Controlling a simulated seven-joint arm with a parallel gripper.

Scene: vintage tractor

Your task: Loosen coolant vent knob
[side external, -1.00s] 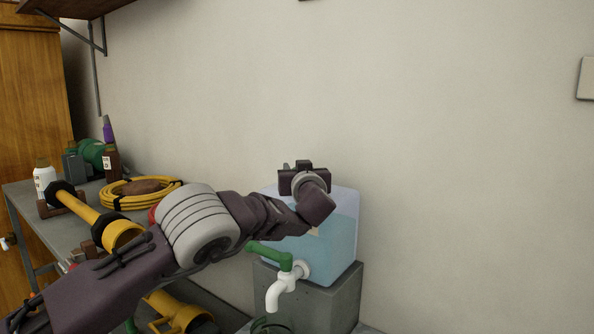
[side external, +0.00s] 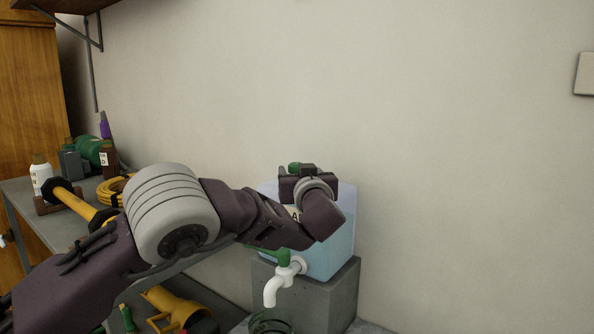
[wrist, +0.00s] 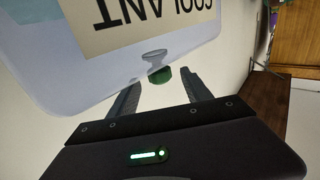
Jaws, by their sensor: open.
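The translucent bluish coolant tank (side external: 338,236) stands on a grey block, partly behind my arm. My gripper (wrist: 160,82) is open, with one finger on each side of the knob and visible gaps between. I cannot tell how deep the fingers reach around it. The side view hides the fingertips.
A white tap (side external: 277,286) with a green handle (side external: 283,257) sticks out of the tank's lower front. The grey block (side external: 325,298) holds the tank against the wall. A workbench at left carries bottles, a yellow hose coil (side external: 113,188) and a yellow-black tool (side external: 72,200).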

